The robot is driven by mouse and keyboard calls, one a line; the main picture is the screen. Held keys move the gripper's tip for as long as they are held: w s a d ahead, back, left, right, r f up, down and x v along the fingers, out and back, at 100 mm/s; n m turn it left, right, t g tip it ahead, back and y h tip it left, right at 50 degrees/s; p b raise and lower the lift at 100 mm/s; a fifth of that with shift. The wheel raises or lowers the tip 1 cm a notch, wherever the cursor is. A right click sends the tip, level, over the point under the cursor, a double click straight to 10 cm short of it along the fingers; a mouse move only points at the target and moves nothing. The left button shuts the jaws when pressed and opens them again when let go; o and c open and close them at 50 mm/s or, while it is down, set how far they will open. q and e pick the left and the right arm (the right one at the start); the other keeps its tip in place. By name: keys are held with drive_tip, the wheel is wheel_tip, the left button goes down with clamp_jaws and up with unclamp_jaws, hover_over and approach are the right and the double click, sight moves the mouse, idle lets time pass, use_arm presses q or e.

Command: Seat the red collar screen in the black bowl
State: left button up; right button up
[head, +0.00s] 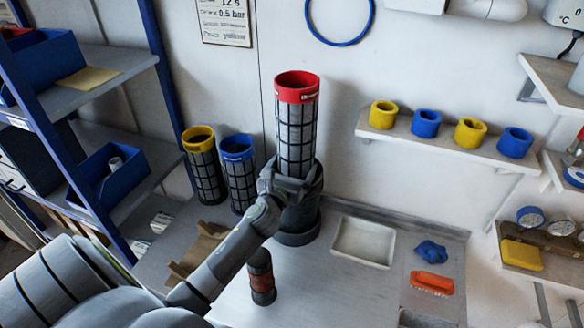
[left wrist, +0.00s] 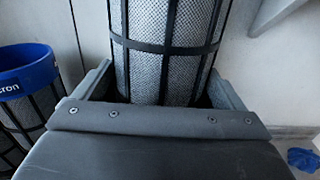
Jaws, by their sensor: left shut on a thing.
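The red collar screen (head: 297,125) is a tall mesh cylinder with black ribs and a red ring on top. It stands upright with its lower end inside the black bowl (head: 300,226); how deep it sits is hidden by my gripper and the bowl's wall. My left gripper (head: 290,183) is shut on the screen's lower part, just at the bowl's rim. In the left wrist view the screen's mesh (left wrist: 167,60) stands between the two fingers (left wrist: 162,98), and its collar is out of frame. My right gripper is not in view.
A yellow collar screen (head: 205,170) and a blue collar screen (head: 239,172) stand left of the bowl. A white tray (head: 337,260), a blue cloth (head: 431,251) and an orange brush (head: 432,283) lie to the right. A dark red-banded cylinder (head: 261,278) stands in front.

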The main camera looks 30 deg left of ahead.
use_arm(q)
drive_tip(key=shift+f+b, duration=0.6)
drive_tip(key=shift+f, duration=0.2)
drive_tip(key=o, duration=1)
drive_tip(key=shift+c, duration=0.2)
drive_tip(key=shift+s+f, duration=0.15)
drive_tip(key=shift+s, duration=0.05)
drive_tip(key=b+v, duration=0.1)
drive_tip(key=v, duration=1.6)
drive_tip(key=shift+s, duration=0.1)
